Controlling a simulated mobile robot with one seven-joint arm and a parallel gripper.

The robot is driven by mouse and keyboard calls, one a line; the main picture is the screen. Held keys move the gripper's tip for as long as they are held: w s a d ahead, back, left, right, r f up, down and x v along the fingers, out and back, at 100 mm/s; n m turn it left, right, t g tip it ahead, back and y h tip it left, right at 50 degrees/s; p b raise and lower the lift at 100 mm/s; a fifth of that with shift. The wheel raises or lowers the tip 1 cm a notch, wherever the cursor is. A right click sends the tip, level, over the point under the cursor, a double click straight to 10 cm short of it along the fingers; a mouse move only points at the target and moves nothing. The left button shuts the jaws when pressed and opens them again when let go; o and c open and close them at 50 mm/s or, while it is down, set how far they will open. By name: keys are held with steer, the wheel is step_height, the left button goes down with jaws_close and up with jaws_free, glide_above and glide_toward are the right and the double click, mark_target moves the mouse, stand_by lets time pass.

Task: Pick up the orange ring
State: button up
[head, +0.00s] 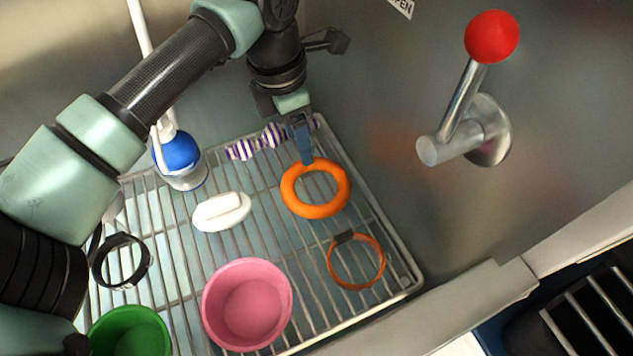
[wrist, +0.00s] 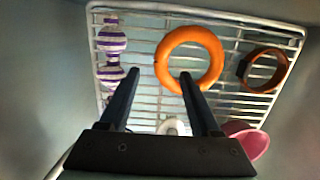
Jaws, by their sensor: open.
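The orange ring (head: 289,197) lies flat on the wire rack, right of the rack's middle. In the wrist view the ring (wrist: 208,38) is ahead of the fingers, and the right fingertip overlaps its near edge. My gripper (head: 306,158) is above the ring's far edge in the head view, with its fingertips close to the rim. I cannot tell whether they touch it. In the wrist view my gripper (wrist: 158,75) shows two fingers spread apart with nothing held between them.
On the wire rack (head: 408,283) are a striped purple toy (head: 241,150), white soap (head: 221,212), a brown collar (head: 332,268), a black collar (head: 97,262), a pink bowl (head: 247,306) and a green bowl (head: 131,333). A red-knobbed lever (head: 466,100) sticks out of the right wall.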

mark_target(289, 196)
steer(key=f, duration=0.5)
steer(key=shift+d+f+b, duration=0.3)
steer(key=shift+d+f, duration=0.05)
steer(key=shift+d, duration=0.05)
jaws_close()
